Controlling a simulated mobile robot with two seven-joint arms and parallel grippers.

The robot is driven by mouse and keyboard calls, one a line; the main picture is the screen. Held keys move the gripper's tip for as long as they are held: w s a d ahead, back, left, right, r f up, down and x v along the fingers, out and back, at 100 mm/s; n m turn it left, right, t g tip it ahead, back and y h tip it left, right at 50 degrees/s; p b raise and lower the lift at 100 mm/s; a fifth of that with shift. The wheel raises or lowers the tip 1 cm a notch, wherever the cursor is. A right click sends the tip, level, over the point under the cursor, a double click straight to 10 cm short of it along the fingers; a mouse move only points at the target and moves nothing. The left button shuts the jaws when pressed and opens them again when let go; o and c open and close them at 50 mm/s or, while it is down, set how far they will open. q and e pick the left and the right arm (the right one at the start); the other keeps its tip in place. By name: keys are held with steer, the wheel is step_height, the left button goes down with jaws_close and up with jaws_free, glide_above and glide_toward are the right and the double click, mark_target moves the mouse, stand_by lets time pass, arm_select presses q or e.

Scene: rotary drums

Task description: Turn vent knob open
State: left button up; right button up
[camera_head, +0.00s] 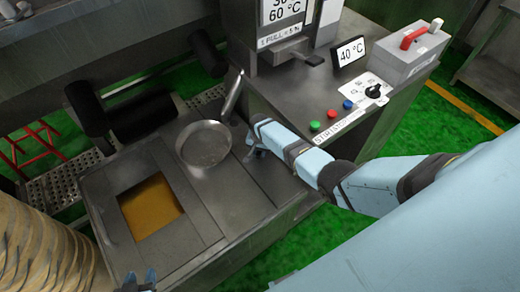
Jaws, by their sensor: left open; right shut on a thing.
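A black knob (374,91) sits on a white dial plate on the steel control cabinet; I cannot read whether it is the vent knob. My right gripper (256,152) is low over the steel deck, just right of the round pan (204,143) and well left of that black knob. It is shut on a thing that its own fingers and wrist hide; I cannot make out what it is. My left gripper (140,282) is open at the bottom edge, with only its fingertips in view, in front of the deck.
The deck (180,210) has a square opening with an amber surface (151,207). A grey box with a red handle (414,52) stands behind. Black rollers (92,107) lie left.

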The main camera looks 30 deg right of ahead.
steer(key=n, duration=0.5)
steer(key=shift+n+p, duration=0.3)
steer(key=shift+p, duration=0.05)
steer(key=shift+a+f+n, duration=0.1)
steer(key=shift+n, duration=2.2)
steer(key=shift+s, duration=0.1)
steer(key=o, duration=0.9)
steer(key=shift+r+p, duration=0.35)
steer(key=shift+r, duration=0.15)
step_height(320, 180, up, 13)
steer(key=shift+f+p, duration=0.1)
steer(key=shift+p, duration=0.85)
